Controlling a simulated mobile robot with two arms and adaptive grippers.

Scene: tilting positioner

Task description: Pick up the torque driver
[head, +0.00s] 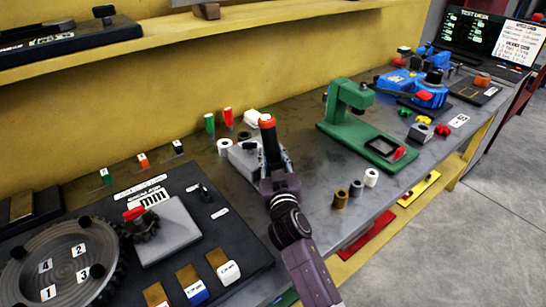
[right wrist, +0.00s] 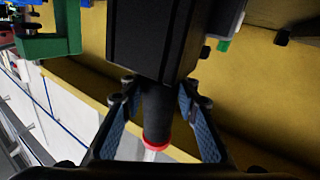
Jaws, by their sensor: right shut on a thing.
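The torque driver (head: 270,146) has a black grip and an orange-red end that points up in the head view. My right gripper (head: 275,166) is shut on it, with a finger on either side of the grip. In the right wrist view, the black grip with its red ring (right wrist: 156,142) sits between the two blue-padded fingers (right wrist: 160,118). A pale part shows beyond the ring. A grey block (head: 243,158) is just behind and left of the gripper; I cannot tell whether the driver touches it. My left gripper is not in view.
A green press (head: 350,112) stands to the right on the grey bench. Small cylinders (head: 356,188) stand near its front edge. A dark panel (head: 225,240) with a round gear plate (head: 100,235) lies left. Red and green pieces (head: 228,116) stand behind. A yellow shelf (head: 170,50) runs above.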

